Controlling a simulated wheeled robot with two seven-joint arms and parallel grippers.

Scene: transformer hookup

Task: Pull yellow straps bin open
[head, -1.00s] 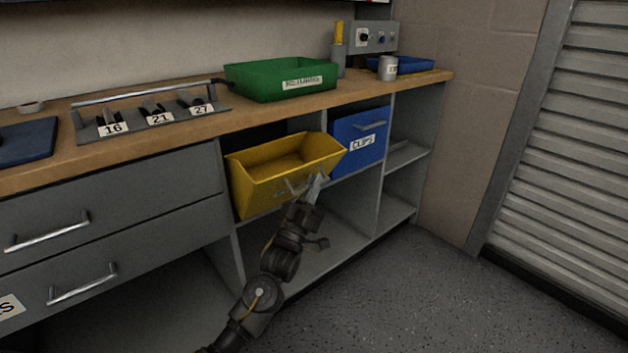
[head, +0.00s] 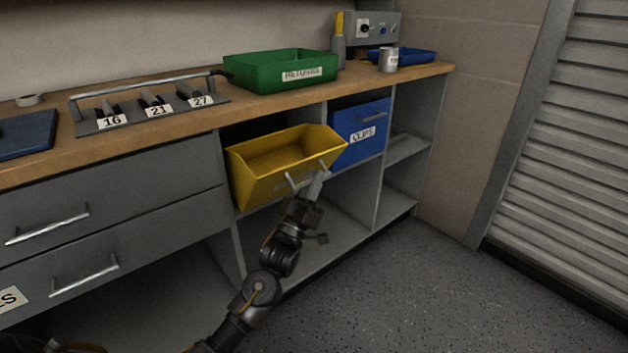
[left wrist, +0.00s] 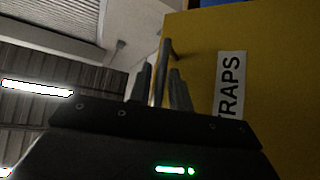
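The yellow straps bin (head: 268,188) is tipped out of its opening under the bench, its top open and its inside empty as far as I see. It also shows in the left wrist view (left wrist: 205,80), with part of its label reading "RAPS". Its front handle (left wrist: 168,52) runs between the fingers of my left gripper (left wrist: 159,85). The fingers stand on both sides of the bar with a narrow gap showing, so the gripper looks open around it. My right gripper is not in view.
The blue clips bin (head: 349,147) sits shut to the right. A green tray (head: 265,80), a mug (head: 388,61) and a tool rack (head: 155,121) stand on the wooden bench top (head: 240,107). Grey drawers (head: 130,175) are to the left. The floor (head: 420,285) in front is clear.

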